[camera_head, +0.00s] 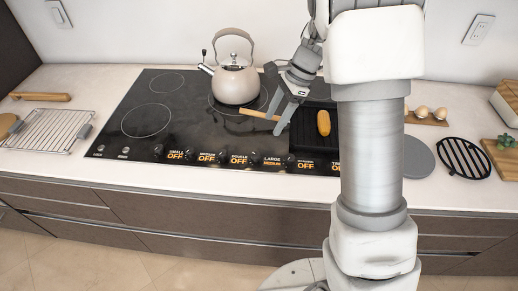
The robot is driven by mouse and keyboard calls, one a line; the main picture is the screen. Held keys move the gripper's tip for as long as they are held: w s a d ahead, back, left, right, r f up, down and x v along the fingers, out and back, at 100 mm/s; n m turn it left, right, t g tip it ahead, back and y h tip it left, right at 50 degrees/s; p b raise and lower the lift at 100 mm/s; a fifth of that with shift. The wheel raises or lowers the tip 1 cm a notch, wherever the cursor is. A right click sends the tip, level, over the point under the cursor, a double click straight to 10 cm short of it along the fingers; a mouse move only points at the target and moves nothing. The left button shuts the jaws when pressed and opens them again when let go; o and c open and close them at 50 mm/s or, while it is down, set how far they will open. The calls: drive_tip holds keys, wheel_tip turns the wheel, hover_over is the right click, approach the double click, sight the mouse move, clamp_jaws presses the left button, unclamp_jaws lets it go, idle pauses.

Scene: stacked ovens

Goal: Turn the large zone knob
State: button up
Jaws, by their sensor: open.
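The large zone knob (255,158) is a small dark knob on the front strip of the black glass cooktop (190,138). It is left of the glowing label LARGE, which reads MEDIUM underneath. The other legible zone labels, SMALL, MEDIUM and DOUBLE, read OFF. My gripper (281,112) is open above the right part of the cooktop, behind and above the large zone knob in the picture and apart from it. A wooden handle (256,113) passes behind the gripper's fingers; I cannot tell whether they touch.
A beige kettle (235,82) stands at the back of the cooktop. A yellow corn cob (323,123) lies on a dark ribbed surface right of my gripper. A wire rack (55,130) is at left; a black trivet (464,158) is at right. My arm hides the cooktop's right end.

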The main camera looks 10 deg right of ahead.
sight(257, 154)
drive_tip(key=x, duration=1.2)
drive_tip(key=shift+s+d+f, duration=0.1)
clamp_jaws()
